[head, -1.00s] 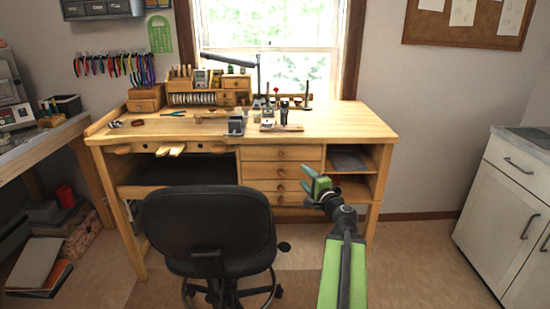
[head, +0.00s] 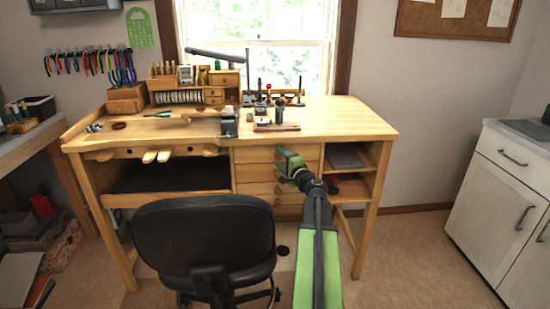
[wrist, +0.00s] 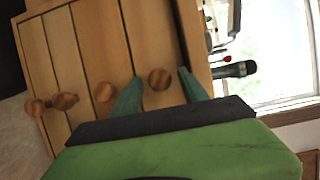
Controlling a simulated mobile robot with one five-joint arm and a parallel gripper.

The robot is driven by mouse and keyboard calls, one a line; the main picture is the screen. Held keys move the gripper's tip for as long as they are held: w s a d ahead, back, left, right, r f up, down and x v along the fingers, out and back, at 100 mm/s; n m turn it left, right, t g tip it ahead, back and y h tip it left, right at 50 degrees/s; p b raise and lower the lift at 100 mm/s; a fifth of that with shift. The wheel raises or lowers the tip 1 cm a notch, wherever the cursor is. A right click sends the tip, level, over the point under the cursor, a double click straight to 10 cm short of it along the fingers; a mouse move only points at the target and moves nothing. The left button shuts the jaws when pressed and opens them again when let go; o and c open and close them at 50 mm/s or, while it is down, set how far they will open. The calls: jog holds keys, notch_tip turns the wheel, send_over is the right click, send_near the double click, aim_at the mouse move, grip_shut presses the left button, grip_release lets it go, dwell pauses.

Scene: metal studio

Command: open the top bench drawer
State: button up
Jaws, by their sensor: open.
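The wooden bench has a stack of several drawers at its middle right. The top drawer (head: 254,155) sits just under the bench top and looks closed. Its round wooden knob (wrist: 160,79) shows in the wrist view, where the drawers are turned sideways. In the head view this knob is hidden by my gripper (head: 283,160). In the wrist view my gripper (wrist: 160,75) is open, with one green finger on each side of the top knob. There are gaps on both sides; I cannot tell how deep the knob lies between the fingers.
A black chair (head: 205,240) stands in front of the bench, left of my arm. The bench top (head: 345,118) holds tools and small boxes. An open shelf (head: 347,160) is right of the drawers. A white cabinet (head: 500,195) stands far right; the floor between is clear.

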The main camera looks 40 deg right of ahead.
jog(key=shift+w, duration=0.1)
jog(key=shift+a, duration=0.1)
jog(key=c, duration=0.5)
grip_shut()
dwell(0.7)
